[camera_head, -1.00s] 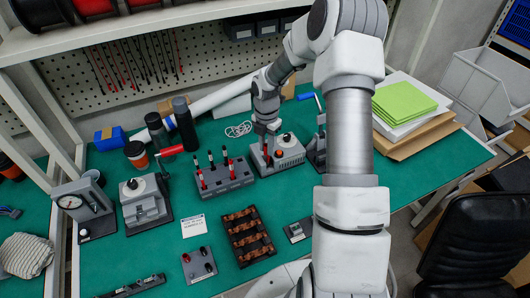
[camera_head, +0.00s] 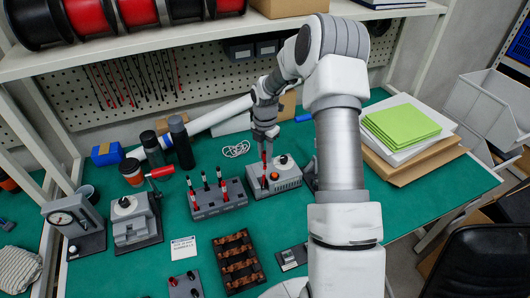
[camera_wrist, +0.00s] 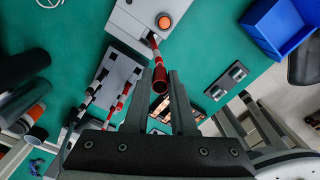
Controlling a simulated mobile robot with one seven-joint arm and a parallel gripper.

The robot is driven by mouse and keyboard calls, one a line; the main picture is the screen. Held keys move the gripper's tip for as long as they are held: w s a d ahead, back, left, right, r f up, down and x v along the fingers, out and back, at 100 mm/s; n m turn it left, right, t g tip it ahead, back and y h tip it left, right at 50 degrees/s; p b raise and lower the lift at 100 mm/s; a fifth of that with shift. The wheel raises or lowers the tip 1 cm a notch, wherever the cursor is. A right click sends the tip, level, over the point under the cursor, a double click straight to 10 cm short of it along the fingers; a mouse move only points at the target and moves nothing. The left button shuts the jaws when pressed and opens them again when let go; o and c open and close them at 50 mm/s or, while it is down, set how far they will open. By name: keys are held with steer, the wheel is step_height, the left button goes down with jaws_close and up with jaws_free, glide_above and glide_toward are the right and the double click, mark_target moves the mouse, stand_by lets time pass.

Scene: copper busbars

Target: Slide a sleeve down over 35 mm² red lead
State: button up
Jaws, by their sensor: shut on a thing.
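My gripper (camera_head: 265,137) is shut on a red lead (camera_head: 264,160) above the grey device (camera_head: 288,179) with the orange button. The lead stands about upright. In the wrist view the red lead (camera_wrist: 159,74) passes between the fingertips (camera_wrist: 160,86), with a pale band part way along it. Its far end is near the slot of the device (camera_wrist: 128,20); I cannot tell whether it is still inside. I cannot tell whether a sleeve is on it. Several leads with red, black and white parts stand in the grey rack (camera_head: 232,203) to the left.
A dark tray (camera_head: 258,283) with copper pieces and a grey block (camera_head: 172,294) with red and dark pegs lie in front. A press (camera_head: 134,222) and dial gauge (camera_head: 70,228) stand left. Dark cylinders (camera_head: 182,145) stand behind the rack.

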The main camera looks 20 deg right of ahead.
mark_target(265, 166)
steer(key=shift+f, duration=0.6)
steer(key=shift+f+b, duration=0.55)
steer(key=shift+f, duration=0.05)
stand_by(0.4)
steer(key=shift+f, duration=0.35)
steer(key=shift+f+b, duration=0.1)
steer(key=shift+b, duration=0.2)
steer(key=shift+f+b, duration=0.3)
steer(key=shift+f, duration=0.2)
steer(key=shift+f, duration=0.15)
stand_by(0.5)
steer(key=o, duration=0.8)
